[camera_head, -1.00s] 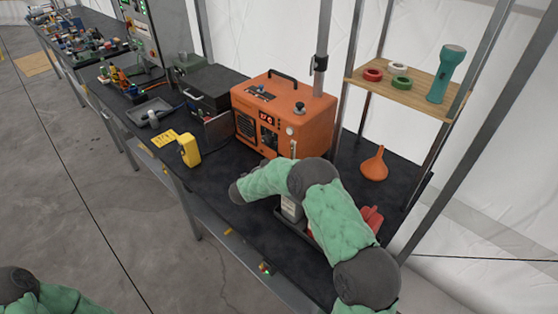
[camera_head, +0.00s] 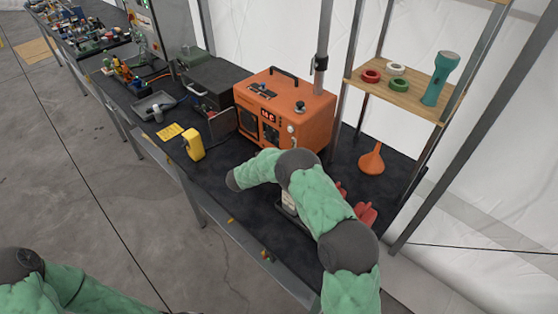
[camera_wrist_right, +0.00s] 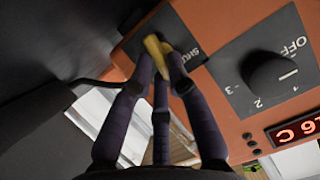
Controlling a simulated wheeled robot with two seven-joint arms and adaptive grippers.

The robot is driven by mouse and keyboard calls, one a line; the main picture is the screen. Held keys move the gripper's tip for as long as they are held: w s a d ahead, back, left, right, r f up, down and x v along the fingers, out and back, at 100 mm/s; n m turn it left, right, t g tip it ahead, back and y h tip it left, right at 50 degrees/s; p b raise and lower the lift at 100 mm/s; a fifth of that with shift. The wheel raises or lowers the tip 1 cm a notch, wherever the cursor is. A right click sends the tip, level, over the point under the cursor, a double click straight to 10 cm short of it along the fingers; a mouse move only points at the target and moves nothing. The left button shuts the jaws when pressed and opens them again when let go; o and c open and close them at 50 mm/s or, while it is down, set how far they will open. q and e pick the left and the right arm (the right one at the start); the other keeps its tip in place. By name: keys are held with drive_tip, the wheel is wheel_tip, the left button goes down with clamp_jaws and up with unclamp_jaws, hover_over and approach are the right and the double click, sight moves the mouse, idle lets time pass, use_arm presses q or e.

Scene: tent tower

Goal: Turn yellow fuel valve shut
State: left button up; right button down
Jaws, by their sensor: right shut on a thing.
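The orange heater (camera_head: 285,110) stands on the dark bench in the head view. In the right wrist view its orange panel fills the upper right. The yellow valve handle (camera_wrist_right: 154,47) sticks out in front of a dark plate with a partly covered "SHUT" label (camera_wrist_right: 193,50). My right gripper (camera_wrist_right: 163,68) is shut on the yellow handle, its dark fingers around its near end. The handle slants in the picture; its exact turn relative to the label is hard to tell. The head view does not show the right gripper or the valve. My left gripper is out of view.
Beside the valve is a black knob (camera_wrist_right: 271,79) marked OFF to 3, with a red display (camera_wrist_right: 298,130) below. A yellow jug (camera_head: 194,145) and an orange funnel (camera_head: 371,159) stand on the bench. A wooden shelf (camera_head: 405,91) with tape rolls stands at right.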

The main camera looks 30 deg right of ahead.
drive_tip(key=c, duration=1.2)
unclamp_jaws()
drive_tip(key=v, duration=1.2)
drive_tip(key=shift+r, duration=0.1)
